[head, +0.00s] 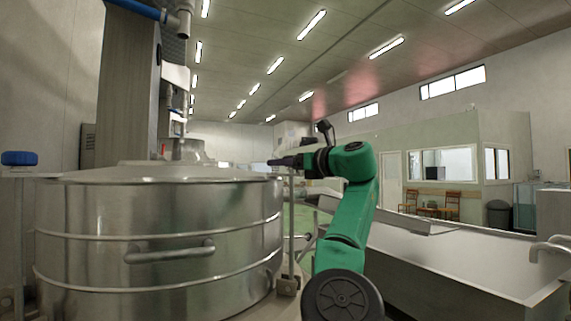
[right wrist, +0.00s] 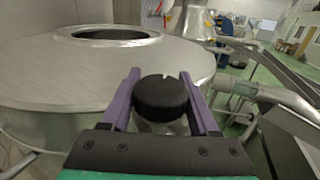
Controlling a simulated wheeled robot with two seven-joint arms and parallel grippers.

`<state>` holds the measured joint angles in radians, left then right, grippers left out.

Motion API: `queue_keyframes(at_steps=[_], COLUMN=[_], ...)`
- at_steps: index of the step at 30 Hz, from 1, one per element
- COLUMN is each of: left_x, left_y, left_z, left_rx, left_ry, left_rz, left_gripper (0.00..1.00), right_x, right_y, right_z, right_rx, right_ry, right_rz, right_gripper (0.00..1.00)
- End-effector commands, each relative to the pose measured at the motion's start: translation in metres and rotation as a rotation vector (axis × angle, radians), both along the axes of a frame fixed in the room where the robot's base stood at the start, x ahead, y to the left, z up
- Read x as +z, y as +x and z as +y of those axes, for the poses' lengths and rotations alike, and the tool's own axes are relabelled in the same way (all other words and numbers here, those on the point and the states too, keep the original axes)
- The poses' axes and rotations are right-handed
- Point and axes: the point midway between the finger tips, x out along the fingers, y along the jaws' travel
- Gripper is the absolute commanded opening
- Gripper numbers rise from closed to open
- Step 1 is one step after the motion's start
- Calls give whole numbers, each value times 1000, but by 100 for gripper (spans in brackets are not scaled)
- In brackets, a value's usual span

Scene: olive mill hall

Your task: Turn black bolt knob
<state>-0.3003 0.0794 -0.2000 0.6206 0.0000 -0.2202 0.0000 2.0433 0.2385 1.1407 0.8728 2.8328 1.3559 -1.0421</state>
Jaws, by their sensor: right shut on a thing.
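The black bolt knob (right wrist: 161,97) is a short round black cap with a small pale notch on its far edge, in the right wrist view. It sits beside the steel vat's rim. My right gripper (right wrist: 163,92) has its two purple fingers on either side of the knob and is shut on it. In the head view my right gripper (head: 272,162) is at the right edge of the vat lid, at the end of the green arm. The knob is too small to make out there. My left gripper is not in view.
A large steel vat (head: 150,215) with a handle (head: 170,252) fills the left. A long steel trough (head: 450,262) stands at the right. A blue cap (head: 19,158) is at the far left. Pipes (right wrist: 268,95) run right of the knob in the wrist view.

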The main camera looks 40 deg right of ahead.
Motion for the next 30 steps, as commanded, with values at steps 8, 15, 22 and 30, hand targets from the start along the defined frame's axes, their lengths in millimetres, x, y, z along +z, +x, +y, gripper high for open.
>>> queue_keyframes(at_steps=[8, 15, 22, 30], left_x=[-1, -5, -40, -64], left_y=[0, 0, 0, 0], left_z=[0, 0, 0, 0], left_rx=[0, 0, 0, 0], left_ry=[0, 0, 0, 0], left_rz=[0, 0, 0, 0], left_gripper=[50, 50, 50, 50], right_x=[-4, -3, -10, -6], right_y=[2, -3, -55, -127], right_z=[1, 0, -3, -7], right_rx=[4, 1, -1, 2], right_ry=[-1, 0, 0, 0], right_rz=[9, 4, -1, 6], right_gripper=[91, 91, 91, 91])
